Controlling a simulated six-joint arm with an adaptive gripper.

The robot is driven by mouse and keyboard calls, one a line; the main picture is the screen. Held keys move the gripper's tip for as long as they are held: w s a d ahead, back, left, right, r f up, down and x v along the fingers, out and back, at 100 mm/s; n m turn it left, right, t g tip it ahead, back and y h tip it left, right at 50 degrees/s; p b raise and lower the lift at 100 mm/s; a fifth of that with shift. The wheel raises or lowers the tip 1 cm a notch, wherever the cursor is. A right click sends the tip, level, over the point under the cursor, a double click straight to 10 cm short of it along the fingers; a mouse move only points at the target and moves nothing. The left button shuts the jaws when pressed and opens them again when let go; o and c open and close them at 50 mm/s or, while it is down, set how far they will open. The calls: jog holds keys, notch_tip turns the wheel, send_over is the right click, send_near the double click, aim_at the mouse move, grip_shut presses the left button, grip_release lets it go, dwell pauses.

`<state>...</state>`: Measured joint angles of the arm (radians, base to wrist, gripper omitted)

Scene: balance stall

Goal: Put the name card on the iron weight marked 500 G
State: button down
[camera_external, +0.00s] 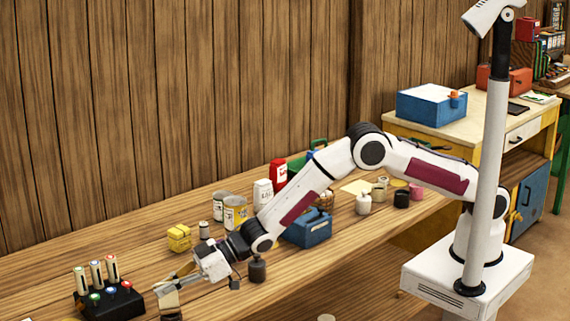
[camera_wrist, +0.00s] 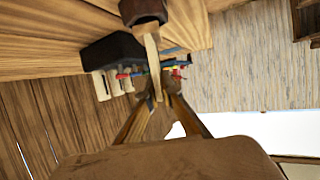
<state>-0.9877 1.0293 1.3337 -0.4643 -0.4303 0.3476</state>
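My gripper (camera_external: 180,277) is low over the front left of the bench, beside the black pen stand. In the wrist view its fingers (camera_wrist: 160,100) close in on a thin tan card (camera_wrist: 152,60), seen nearly edge-on, which I take for the name card. The card (camera_external: 168,299) hangs below the fingertips in the external view. A dark round weight (camera_wrist: 143,12) is at the card's far end; it also shows under the card (camera_external: 171,316). I cannot tell whether they touch. Another dark weight (camera_external: 257,271) stands behind my wrist. No 500 G marking is readable.
The black stand (camera_external: 122,302) with several pens and coloured knobs is just left of my gripper. A yellow block (camera_external: 179,238), tins (camera_external: 235,212) and a blue box (camera_external: 307,229) stand farther back. Bare bench lies between the stand and the yellow block.

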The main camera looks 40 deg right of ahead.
jog(key=shift+f, duration=0.2)
jog(key=shift+f, duration=0.15)
jog(key=c, duration=2.2)
grip_release()
jog(key=shift+c, duration=0.2)
jog(key=shift+s+d+r, duration=0.15)
jog(key=shift+d+r, duration=0.15)
jog(key=shift+d, duration=0.05)
jog(key=v, duration=1.1)
jog(key=shift+d, duration=0.1)
